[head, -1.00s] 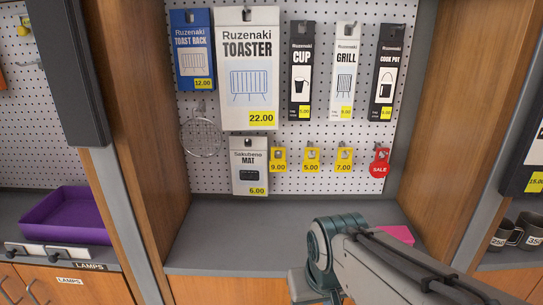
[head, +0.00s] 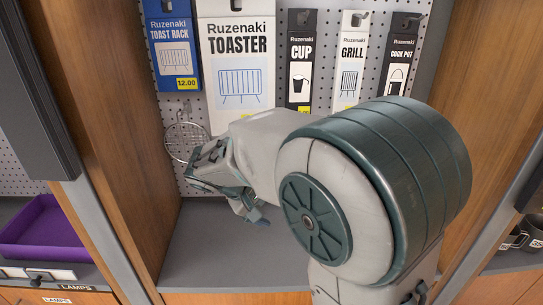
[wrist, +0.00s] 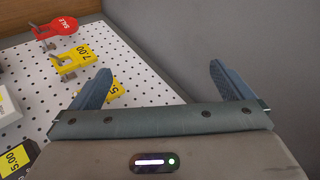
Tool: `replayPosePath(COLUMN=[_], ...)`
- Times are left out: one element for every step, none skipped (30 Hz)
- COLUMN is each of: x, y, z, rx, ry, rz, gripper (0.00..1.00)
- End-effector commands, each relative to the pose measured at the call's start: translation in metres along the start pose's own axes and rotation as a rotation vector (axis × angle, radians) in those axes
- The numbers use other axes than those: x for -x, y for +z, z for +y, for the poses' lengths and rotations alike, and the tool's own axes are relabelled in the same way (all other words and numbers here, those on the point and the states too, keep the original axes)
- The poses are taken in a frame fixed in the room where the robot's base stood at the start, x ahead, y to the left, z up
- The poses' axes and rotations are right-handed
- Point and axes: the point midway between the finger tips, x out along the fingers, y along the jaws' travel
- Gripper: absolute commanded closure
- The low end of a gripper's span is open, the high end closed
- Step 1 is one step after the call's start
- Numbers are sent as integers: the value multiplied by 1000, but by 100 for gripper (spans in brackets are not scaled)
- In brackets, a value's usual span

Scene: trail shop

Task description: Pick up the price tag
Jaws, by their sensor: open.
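Price tags hang on pegboard hooks. In the wrist view a yellow 7.00 tag (wrist: 74,60) is at the upper left. Another yellow tag (wrist: 115,91), marked 5, is partly hidden behind my left finger. A red SALE tag (wrist: 57,28) hangs beyond them. My gripper (wrist: 160,70) is open, with nothing between its fingers; a bare grey wall and pegboard show there. In the head view my gripper (head: 228,190) is in front of the pegboard, below the toaster card. My arm hides the row of hanging tags there.
Product cards hang above, including the toaster card (head: 238,80) and toast rack card (head: 173,52). A round wire rack (head: 184,142) hangs by my gripper. Wooden side panels (head: 118,120) bound the bay. The grey shelf (head: 200,250) below looks clear where visible. A purple tray (head: 45,235) is outside, left.

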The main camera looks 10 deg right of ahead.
Motion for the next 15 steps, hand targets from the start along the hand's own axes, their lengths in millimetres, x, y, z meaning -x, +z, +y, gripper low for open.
replayPosePath(x=[16,23,33,40,47,56,62,68,74,77,80,82,81,80,75], y=[-19,-29,-40,-49,-56,-65,-70,-75,-80,-83,-85,-88,-89,-90,-92], z=[1,2,3,3,3,2,2,2,1,0,0,1,2,3,6], rx=[23,27,31,34,33,34,34,34,32,31,31,30,28,27,27], ry=[85,131,190,230,267,310,338,363,390,406,418,431,437,442,445], rz=[31,49,74,95,113,138,154,168,186,196,205,212,215,217,217], gripper=[0,0,0,0,0,0,0,0,0,0,0,0,0,0,0])
